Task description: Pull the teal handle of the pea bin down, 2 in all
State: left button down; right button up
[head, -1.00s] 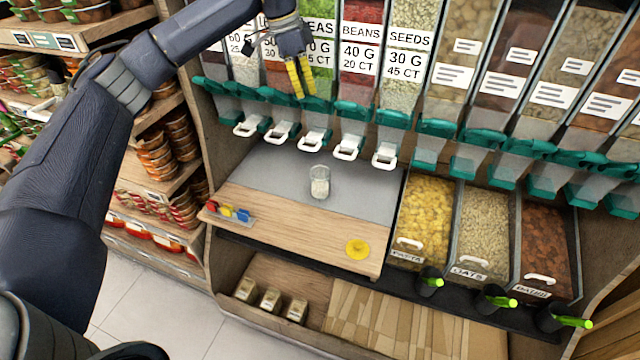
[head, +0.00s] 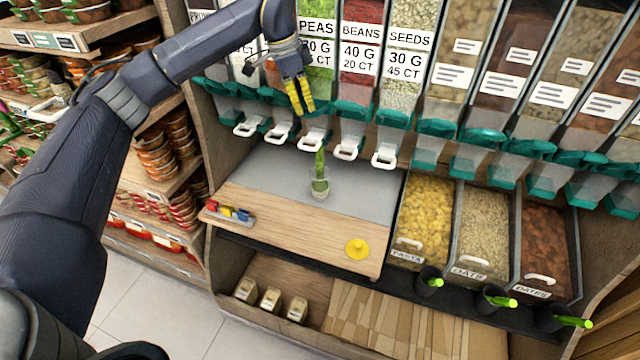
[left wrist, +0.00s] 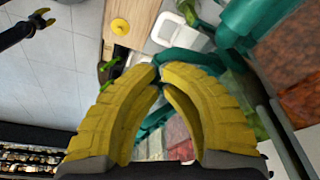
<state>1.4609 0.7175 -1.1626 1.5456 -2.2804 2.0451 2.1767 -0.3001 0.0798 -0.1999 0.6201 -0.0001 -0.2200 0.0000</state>
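The pea bin (head: 318,58) is the clear bin labelled PEAS in the head view, with green contents. Its teal handle (head: 318,104) is at the bottom front, above a white-rimmed spout. My left gripper (head: 302,112) has its yellow fingers at this handle, pointing down. In the left wrist view its fingertips (left wrist: 160,68) meet, with teal parts right behind them; contact is hard to make out. A green stream of peas (head: 319,165) falls into the clear glass (head: 320,190) below. My right gripper (left wrist: 45,17) shows small in the left wrist view, its fingertips apart.
Neighbouring bins for beans (head: 361,50) and seeds (head: 408,60) have similar teal handles close by on the right. A yellow disc (head: 358,249) and a small tray of coloured pieces (head: 230,213) lie on the wooden counter (head: 290,235). The counter's middle is clear.

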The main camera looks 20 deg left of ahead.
pick_arm(q)
jog(key=shift+s+f, duration=0.15)
jog(key=shift+f, duration=0.6)
dwell(0.3)
notch_tip(320, 180, up, 8)
jog(key=w, duration=0.1)
jog(key=shift+w+r, duration=0.15)
dwell(1.0)
jog(key=shift+f, duration=0.2)
dwell(0.5)
jog(key=shift+a+x, duration=0.25)
jog(key=shift+x, duration=0.85)
jog(key=shift+f, duration=0.25)
jog(key=shift+s+f, duration=0.25)
jog(key=shift+f, duration=0.65)
jog(key=shift+s+f, duration=0.25)
jog(key=shift+f, duration=0.6)
jog(key=shift+s+f, duration=0.3)
jog(key=shift+f, duration=0.6)
